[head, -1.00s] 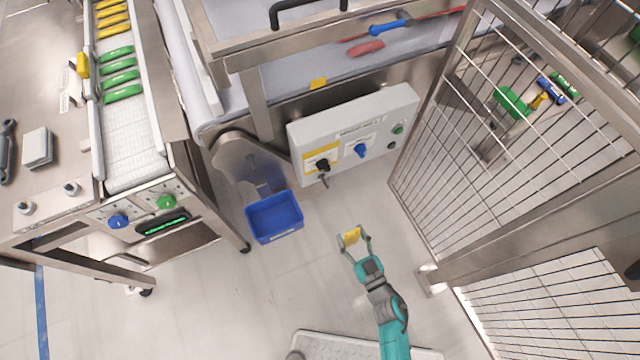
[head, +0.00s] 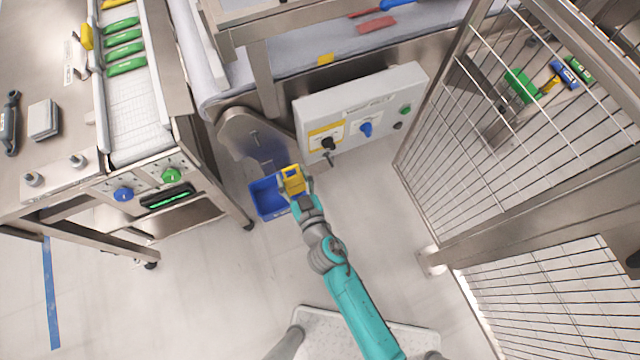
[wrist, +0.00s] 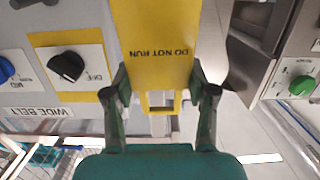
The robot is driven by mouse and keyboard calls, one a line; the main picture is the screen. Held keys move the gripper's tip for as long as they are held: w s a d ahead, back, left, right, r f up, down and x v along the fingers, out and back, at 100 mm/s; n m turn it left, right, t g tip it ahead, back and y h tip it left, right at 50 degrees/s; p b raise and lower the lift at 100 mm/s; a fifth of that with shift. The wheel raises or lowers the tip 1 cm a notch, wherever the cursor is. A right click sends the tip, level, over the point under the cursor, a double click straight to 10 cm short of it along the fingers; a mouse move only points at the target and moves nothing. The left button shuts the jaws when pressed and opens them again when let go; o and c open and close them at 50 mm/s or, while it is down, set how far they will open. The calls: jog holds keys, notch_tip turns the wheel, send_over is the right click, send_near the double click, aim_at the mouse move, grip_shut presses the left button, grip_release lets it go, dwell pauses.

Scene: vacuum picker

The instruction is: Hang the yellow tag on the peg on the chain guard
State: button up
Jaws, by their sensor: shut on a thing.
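My gripper (head: 296,186) is shut on the yellow tag (head: 292,178). In the wrist view the tag (wrist: 152,45) fills the upper middle, between the fingers of my gripper (wrist: 163,92), and its "DO NOT RUN" print reads upside down. A slotted yellow end of it shows between the fingers. The chain guard (head: 238,132) is a grey metal plate with rounded ends, up and left of my gripper in the head view. A small peg (head: 255,138) sticks out from its face, apart from the tag. I cannot make out the peg in the wrist view; the tag covers the middle there.
A blue bin (head: 267,199) stands on the floor below the guard, partly hidden by the tag and gripper. A grey control box (head: 360,105) with knobs is to the right. A conveyor (head: 150,190) stands left, a mesh fence (head: 490,140) right.

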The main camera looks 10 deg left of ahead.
jog(key=s+a+r, duration=0.2)
jog(key=a+r, duration=0.1)
jog(key=a, duration=0.2)
jog(key=x, duration=1)
jog(key=shift+d, duration=0.15)
dwell(1.0)
jog(key=shift+f, duration=0.2)
dwell(0.4)
jog(key=o, duration=1.1)
